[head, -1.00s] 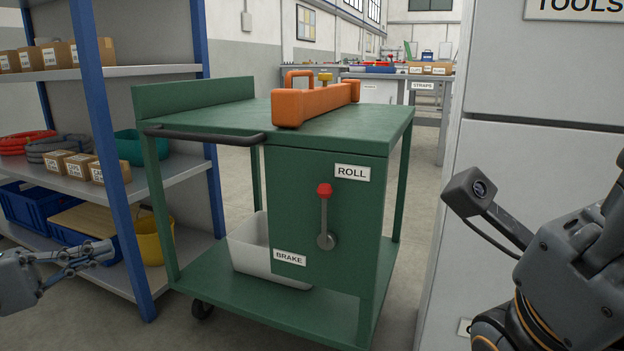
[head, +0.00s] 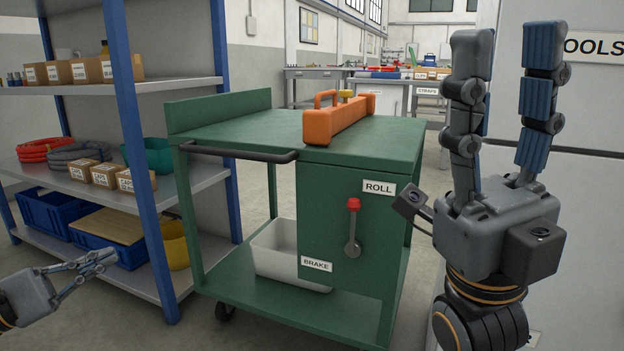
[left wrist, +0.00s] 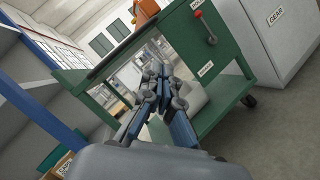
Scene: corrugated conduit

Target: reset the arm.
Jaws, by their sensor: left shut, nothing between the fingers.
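My right gripper (head: 508,95) stands upright at the right of the head view, its two blue-padded fingers spread apart with nothing between them. It is in front of the white tools cabinet. My left gripper (head: 108,257) is low at the left of the head view, in front of the shelf, with its fingers together and empty. The left wrist view shows its fingers (left wrist: 162,85) pointing toward the green cart. The green cart (head: 270,295) stands in the middle, with a red-knobbed lever (head: 353,225) between the labels ROLL and BRAKE.
A blue-posted shelf (head: 139,160) with boxes and coiled conduit (head: 75,152) stands at the left. The white tools cabinet (head: 585,190) is close at the right.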

